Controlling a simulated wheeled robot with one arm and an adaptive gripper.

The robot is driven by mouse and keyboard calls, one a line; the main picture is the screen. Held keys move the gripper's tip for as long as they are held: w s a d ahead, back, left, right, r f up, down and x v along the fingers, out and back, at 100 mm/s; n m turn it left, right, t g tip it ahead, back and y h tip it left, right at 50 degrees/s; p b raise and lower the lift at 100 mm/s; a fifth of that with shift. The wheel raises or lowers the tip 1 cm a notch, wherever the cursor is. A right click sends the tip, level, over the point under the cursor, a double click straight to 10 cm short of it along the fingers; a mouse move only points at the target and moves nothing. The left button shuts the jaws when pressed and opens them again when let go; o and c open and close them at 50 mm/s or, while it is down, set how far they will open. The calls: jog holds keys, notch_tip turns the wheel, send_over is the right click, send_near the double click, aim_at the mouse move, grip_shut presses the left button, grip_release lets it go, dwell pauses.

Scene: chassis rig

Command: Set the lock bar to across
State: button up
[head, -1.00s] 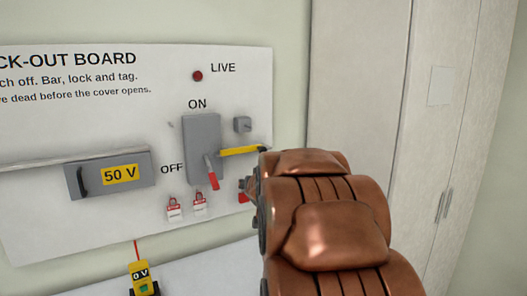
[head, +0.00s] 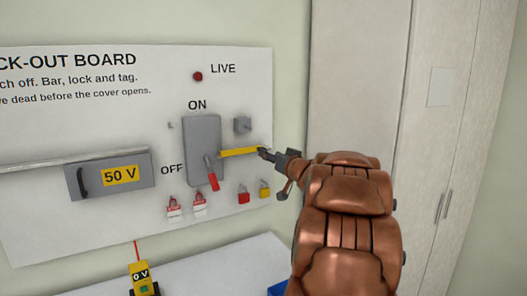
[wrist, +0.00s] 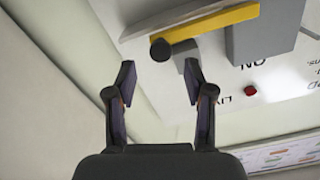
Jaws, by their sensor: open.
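The yellow lock bar (head: 238,153) lies about level on the board, running right from the grey switch box (head: 202,135). In the wrist view the bar (wrist: 207,22) ends in a black knob (wrist: 160,48). The switch's red-tipped handle (head: 212,180) points down, by the OFF mark. My gripper (head: 268,154) is at the bar's right end in the head view. In the wrist view my gripper (wrist: 159,78) is open, with the knob just past its fingertips and roughly midway between them. Nothing is seen held; contact with the knob cannot be told.
A small grey block (head: 242,125) sits above the bar. The 50 V cover (head: 110,175) is at left. A tall cabinet (head: 440,130) stands at right.

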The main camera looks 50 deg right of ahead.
aim_at(244, 152)
jog(key=shift+p+x, duration=0.45)
jog(key=shift+x, duration=2.45)
jog(key=shift+c, duration=0.3)
grip_shut()
